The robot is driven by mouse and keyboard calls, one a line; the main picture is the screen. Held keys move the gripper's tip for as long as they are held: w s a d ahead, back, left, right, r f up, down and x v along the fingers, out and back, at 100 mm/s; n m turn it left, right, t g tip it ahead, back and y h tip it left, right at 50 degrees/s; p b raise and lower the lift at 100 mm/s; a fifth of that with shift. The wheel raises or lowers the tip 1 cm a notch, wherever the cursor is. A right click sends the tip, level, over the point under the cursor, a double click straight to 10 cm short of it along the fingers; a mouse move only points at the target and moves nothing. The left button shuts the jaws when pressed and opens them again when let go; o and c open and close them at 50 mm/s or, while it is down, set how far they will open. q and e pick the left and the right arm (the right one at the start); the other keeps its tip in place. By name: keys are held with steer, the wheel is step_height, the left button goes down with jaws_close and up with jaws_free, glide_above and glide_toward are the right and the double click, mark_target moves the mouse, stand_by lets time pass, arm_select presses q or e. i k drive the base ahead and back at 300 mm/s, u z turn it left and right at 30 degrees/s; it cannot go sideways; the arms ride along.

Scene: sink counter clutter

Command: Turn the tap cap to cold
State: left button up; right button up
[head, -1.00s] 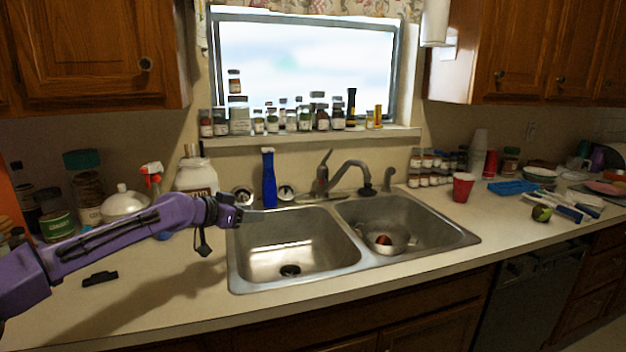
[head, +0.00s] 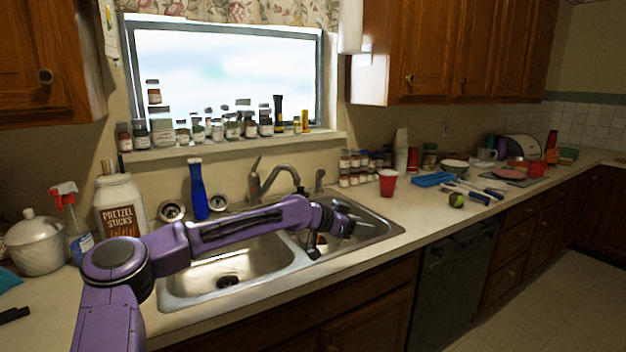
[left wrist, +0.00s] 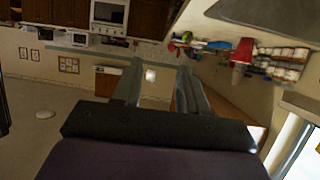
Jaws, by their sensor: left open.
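The tap (head: 268,178) stands behind the double sink (head: 176,287), with a curved spout and an upright lever cap (head: 255,164) at its left. The tap's base is partly hidden behind my left arm. My left gripper (head: 352,222) is over the right basin, in front of and to the right of the tap, apart from it. Its fingers, also in the left wrist view (left wrist: 158,80), are spread with nothing between them. The tap does not show clearly in the left wrist view. My right gripper is in neither view.
A red cup (head: 388,183) and spice jars (head: 356,170) are right of the tap. More jars line the window sill (head: 235,144).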

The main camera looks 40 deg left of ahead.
mark_target(253, 179)
steer(key=z, duration=0.05)
steer(key=i, duration=1.05)
steer(key=u, duration=1.6)
steer(key=i, duration=1)
